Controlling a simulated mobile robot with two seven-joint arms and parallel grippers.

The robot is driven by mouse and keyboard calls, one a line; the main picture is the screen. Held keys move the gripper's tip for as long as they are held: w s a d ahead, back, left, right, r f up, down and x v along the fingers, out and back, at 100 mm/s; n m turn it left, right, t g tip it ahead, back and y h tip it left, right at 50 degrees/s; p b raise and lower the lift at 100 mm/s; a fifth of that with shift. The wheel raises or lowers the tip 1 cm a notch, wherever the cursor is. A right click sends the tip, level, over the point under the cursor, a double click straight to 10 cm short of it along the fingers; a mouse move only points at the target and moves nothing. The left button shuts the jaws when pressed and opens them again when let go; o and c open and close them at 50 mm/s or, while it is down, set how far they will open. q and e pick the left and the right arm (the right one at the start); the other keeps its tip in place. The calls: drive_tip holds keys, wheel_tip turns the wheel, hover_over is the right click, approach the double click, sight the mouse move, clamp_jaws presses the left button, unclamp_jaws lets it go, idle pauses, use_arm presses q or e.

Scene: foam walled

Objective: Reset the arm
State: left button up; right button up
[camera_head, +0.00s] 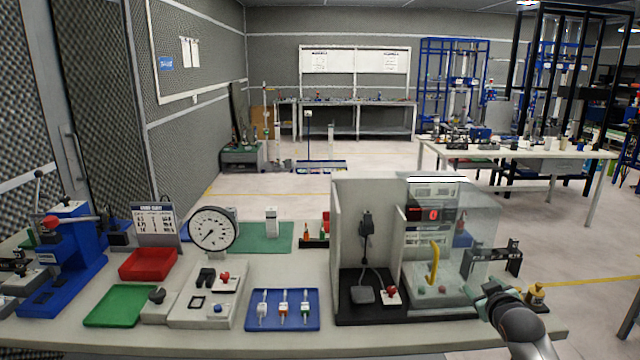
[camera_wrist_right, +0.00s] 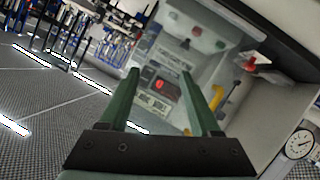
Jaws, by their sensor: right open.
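My right gripper (camera_head: 492,290) is at the right front of the workbench, beside the right side of a clear-fronted test box (camera_head: 440,210). In the right wrist view, the gripper (camera_wrist_right: 165,90) shows two green fingers spread apart with nothing between them. Beyond the fingers is the test box's panel with a red lit display (camera_wrist_right: 160,86) and a yellow handle (camera_wrist_right: 218,97). My left gripper is in neither view.
On the workbench (camera_head: 270,344) stand a dial gauge (camera_head: 212,230), a blue tray (camera_head: 283,310) with several small items, a red bin (camera_head: 147,264), a green mat (camera_head: 120,306) and a blue press (camera_head: 62,265). A dark bracket (camera_head: 492,262) stands close to my right gripper.

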wheel_tip(320, 180, up, 5)
drive_tip(key=w+a+t, duration=0.1)
drive_tip(key=t, duration=0.2)
drive_tip(key=s+a+f+g+y, duration=0.2)
drive_tip(key=s+a+f, duration=0.5)
drive_tip(key=f, duration=0.4)
drive_tip(key=s+a+f+g+y, duration=0.15)
drive_tip(key=s+a+f, duration=0.35)
drive_tip(key=s+f, duration=0.6)
drive_tip(key=s+a+f+g, duration=0.1)
drive_tip(key=s+a+f, duration=0.1)
drive_tip(key=s, duration=0.5)
drive_tip(key=s+a+f+g+y, duration=0.1)
drive_tip(key=s+a+f, duration=0.2)
drive_tip(key=s, duration=0.5)
drive_tip(key=s+a+f+g+y, duration=0.1)
drive_tip(key=s+a+f+g, duration=0.1)
drive_tip(key=s+f, duration=0.2)
drive_tip(key=s, duration=0.3)
drive_tip(key=shift+s+a+f+m, duration=0.3)
drive_tip(key=shift+a+f+m, duration=0.05)
drive_tip(key=shift+f+m, duration=0.05)
